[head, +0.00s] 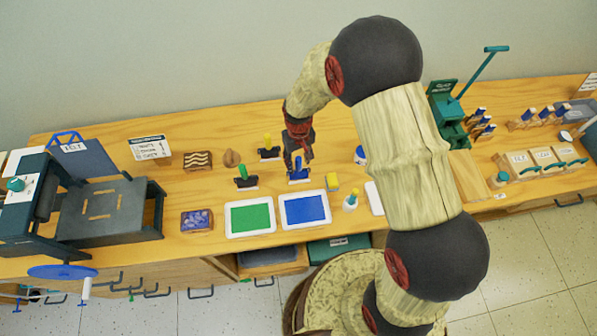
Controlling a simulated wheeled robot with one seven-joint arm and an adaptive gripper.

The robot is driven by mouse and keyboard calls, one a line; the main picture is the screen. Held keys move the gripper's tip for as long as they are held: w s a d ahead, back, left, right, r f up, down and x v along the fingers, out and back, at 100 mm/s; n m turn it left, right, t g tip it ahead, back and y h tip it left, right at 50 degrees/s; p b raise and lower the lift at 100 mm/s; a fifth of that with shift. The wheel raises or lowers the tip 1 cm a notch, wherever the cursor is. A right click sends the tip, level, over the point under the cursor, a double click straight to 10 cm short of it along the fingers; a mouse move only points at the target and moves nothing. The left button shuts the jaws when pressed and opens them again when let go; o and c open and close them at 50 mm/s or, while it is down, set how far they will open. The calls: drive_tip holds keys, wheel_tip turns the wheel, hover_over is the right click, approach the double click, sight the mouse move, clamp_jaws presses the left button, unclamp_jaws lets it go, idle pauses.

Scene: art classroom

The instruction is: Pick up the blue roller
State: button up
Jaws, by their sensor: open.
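The blue roller (299,174) stands on the wooden table, just behind the tray of blue ink (305,209). Its blue part shows below my gripper; its upper part is largely hidden by the fingers. My gripper (298,161) is open, points down, and is directly over or around the roller's top. From this one view I cannot tell whether the fingers touch it.
A green-handled roller (245,178) and a yellow-handled roller (268,149) stand to the left. A green ink tray (250,217) lies left of the blue one. A yellow block (332,181) and a white bottle (350,202) are close on the right.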

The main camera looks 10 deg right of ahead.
drive_tip(key=shift+c, duration=0.5)
clamp_jaws()
idle(0.5)
